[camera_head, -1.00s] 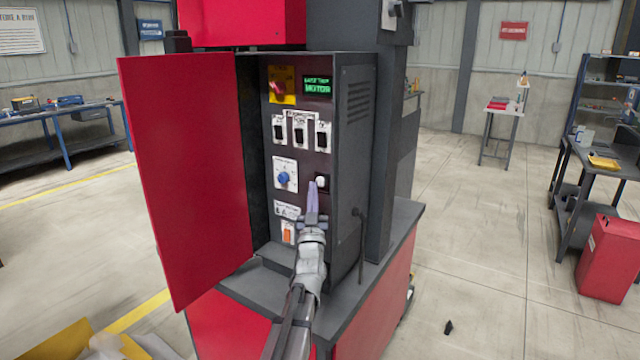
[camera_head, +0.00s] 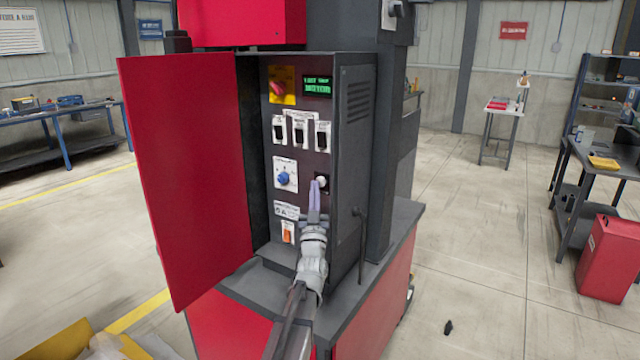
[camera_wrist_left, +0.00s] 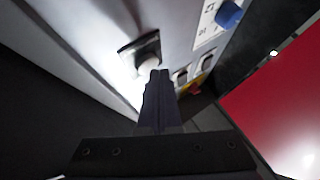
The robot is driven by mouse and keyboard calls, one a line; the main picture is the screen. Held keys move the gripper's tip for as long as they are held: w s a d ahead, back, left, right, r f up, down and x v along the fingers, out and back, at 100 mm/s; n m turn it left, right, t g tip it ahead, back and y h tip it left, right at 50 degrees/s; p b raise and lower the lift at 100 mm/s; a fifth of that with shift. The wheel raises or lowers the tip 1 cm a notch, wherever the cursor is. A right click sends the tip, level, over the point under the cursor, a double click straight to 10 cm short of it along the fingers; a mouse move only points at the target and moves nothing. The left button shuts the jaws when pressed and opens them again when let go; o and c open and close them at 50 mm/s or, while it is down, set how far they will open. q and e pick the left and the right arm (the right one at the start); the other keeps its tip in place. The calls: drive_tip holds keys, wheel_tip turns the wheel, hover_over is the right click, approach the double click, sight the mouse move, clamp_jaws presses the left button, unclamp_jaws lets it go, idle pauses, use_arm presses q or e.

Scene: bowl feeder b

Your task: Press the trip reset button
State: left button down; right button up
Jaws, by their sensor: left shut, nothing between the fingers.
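The grey control panel (camera_head: 302,157) stands inside a dark cabinet. A small white button (camera_head: 322,181) sits at its right side, right of the blue knob (camera_head: 285,178); I cannot read its label. My left gripper (camera_head: 315,187) is shut and empty, its fingers pointing up at the white button. In the left wrist view the white button (camera_wrist_left: 148,66) on its dark square plate lies right at the fingertips (camera_wrist_left: 157,76), which hide part of it. They look to be touching or very nearly touching; I cannot tell which. My right gripper is not in view.
The open red door (camera_head: 185,180) stands left of the panel. Dark switches (camera_head: 301,131), a red knob on a yellow plate (camera_head: 279,86) and a lit green display (camera_head: 317,86) are above; an orange switch (camera_head: 288,233) is below. A cable hangs on the cabinet's right side.

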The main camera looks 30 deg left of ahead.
use_arm(q)
drive_tip(key=shift+w+d, duration=0.1)
drive_tip(key=shift+w, duration=0.5)
idle(1.2)
drive_tip(key=shift+s+d, duration=0.2)
drive_tip(key=shift+s, duration=0.7)
drive_tip(key=s, duration=0.5)
drive_tip(key=shift+a, duration=0.35)
drive_tip(key=shift+f, duration=0.1)
idle(0.5)
